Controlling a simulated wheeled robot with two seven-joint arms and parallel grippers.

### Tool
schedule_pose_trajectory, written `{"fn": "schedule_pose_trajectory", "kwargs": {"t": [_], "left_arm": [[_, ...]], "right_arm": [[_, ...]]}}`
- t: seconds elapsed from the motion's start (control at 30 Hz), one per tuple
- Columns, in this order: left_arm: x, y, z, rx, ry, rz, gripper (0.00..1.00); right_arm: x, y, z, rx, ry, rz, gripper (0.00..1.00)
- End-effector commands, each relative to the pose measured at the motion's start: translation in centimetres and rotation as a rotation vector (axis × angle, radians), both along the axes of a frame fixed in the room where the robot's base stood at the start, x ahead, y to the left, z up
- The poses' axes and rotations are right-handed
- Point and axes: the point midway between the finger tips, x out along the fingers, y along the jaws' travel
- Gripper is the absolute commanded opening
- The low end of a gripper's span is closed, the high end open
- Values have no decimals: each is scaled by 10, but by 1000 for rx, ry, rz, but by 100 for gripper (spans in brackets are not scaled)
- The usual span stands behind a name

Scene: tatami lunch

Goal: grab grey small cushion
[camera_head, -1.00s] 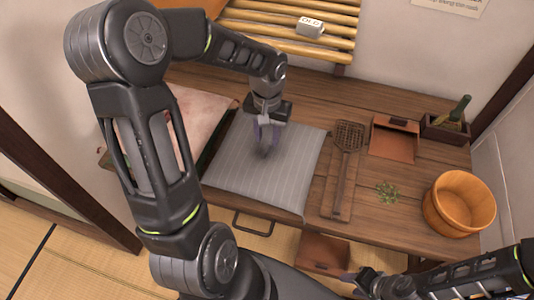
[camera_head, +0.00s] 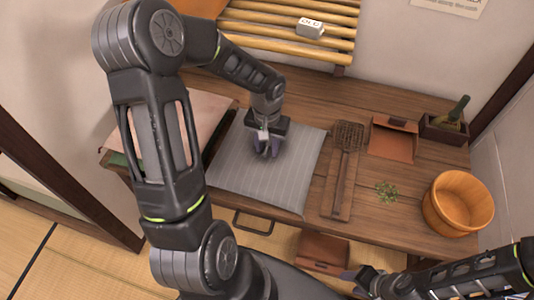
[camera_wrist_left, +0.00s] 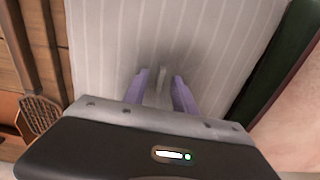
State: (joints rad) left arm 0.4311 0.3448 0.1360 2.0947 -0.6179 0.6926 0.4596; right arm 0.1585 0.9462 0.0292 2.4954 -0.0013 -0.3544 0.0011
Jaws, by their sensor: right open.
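The grey small cushion (camera_head: 290,170), pale with thin stripes, lies flat on the wooden table. It also fills the middle of the left wrist view (camera_wrist_left: 100,50). My left gripper (camera_head: 266,153) points down onto the cushion's upper middle. In the left wrist view its two purple fingers (camera_wrist_left: 162,80) stand apart, with a narrow pale ridge between them. I cannot tell whether this ridge is cushion cloth pinched by the fingers. My right gripper (camera_head: 362,280) is open and empty, low at the front, below the table edge.
A pinkish flat item (camera_head: 190,118) is left. A slatted rack (camera_head: 280,32) is behind.

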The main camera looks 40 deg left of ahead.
Motion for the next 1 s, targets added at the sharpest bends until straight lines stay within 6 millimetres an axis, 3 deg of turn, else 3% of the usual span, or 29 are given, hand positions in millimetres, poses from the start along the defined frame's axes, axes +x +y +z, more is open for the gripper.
{"fn": "schedule_pose_trajectory", "kwargs": {"t": [0.17, 0.57, 1.0], "left_arm": [[0, 0, 0, 0, 0, 0, 32], [0, 0, 0, 0, 0, 0, 0], [0, 0, 0, 0, 0, 0, 0]], "right_arm": [[0, 0, 0, 0, 0, 0, 42], [0, 0, 0, 0, 0, 0, 42], [0, 0, 0, 0, 0, 0, 42]]}}
